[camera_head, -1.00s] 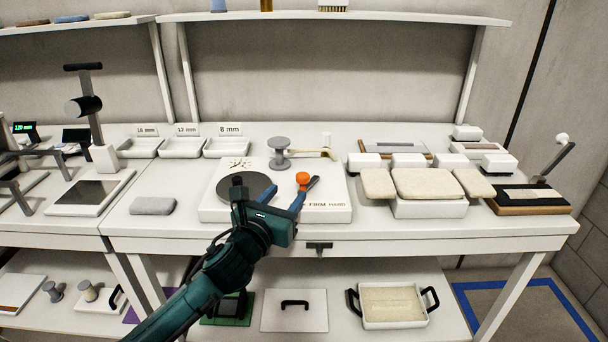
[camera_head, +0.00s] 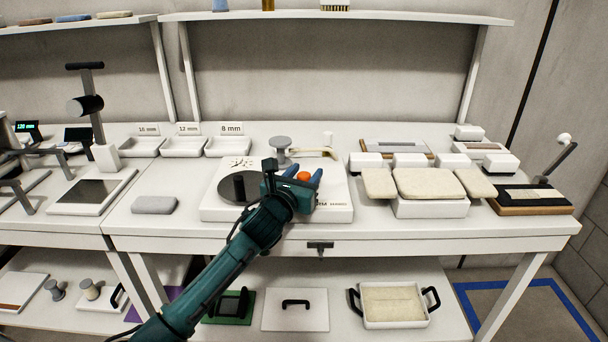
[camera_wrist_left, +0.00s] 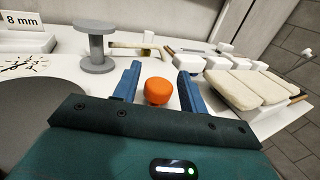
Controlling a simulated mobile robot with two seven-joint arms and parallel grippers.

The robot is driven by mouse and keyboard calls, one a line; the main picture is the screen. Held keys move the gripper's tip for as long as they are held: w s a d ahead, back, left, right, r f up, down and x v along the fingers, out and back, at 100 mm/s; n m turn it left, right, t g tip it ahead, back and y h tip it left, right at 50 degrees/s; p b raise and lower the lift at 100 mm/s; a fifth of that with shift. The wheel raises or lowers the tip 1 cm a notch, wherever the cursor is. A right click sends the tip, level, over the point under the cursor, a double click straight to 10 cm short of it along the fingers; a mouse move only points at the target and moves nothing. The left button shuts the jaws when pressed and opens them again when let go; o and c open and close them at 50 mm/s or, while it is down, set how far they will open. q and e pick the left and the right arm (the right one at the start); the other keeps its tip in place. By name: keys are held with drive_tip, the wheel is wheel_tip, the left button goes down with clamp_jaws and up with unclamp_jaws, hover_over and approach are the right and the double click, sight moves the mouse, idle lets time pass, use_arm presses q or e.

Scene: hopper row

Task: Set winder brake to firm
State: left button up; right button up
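The winder (camera_head: 212,209) is a white base on the bench with a dark round disc (camera_head: 232,188) on its left and a grey spool (camera_head: 280,150) behind. Its brake lever has an orange knob (camera_head: 304,176). The lever's arm and most of the printed labels at the front right are hidden by my gripper. My left gripper (camera_head: 309,180) is over the right part of the base. In the left wrist view its two blue fingers are apart, with the orange knob (camera_wrist_left: 157,91) between them and a gap on each side. My right gripper is not in view.
White trays (camera_head: 226,147) with size labels stand behind left. Cream pads on white blocks (camera_head: 431,206) stand to the right. A grey pad (camera_head: 154,205) lies left of the winder, with bare bench around it.

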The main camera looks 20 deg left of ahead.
use_arm(q)
clamp_jaws()
drive_tip(key=shift+y, duration=0.3)
drive_tip(key=shift+s+d+f+n+y+b, duration=0.1)
drive_tip(key=shift+d+n+y+b, duration=0.25)
drive_tip(key=shift+n+y, duration=0.5)
drive_tip(key=shift+s+d+f+n+y+b, duration=0.15)
drive_tip(key=shift+d+n+y, duration=0.35)
drive_tip(key=shift+y, duration=0.55)
drive_tip(key=shift+w+d+r+n+g+y+b, duration=0.15)
drive_tip(key=shift+d+n+g+y, duration=0.1)
drive_tip(key=shift+n+y, duration=0.45)
drive_tip(key=shift+d+f+n+g+y+b, duration=0.15)
drive_tip(key=shift+d+n+y, duration=0.2)
drive_tip(key=shift+y, duration=0.55)
drive_tip(key=shift+w+d+r+n+g+y+b, duration=0.1)
drive_tip(key=shift+d+r+n+g+y, duration=0.1)
drive_tip(key=shift+n+y, duration=0.5)
drive_tip(key=shift+y, duration=0.3)
drive_tip(key=shift+o, duration=0.9)
unclamp_jaws()
drive_tip(key=shift+s, duration=0.1)
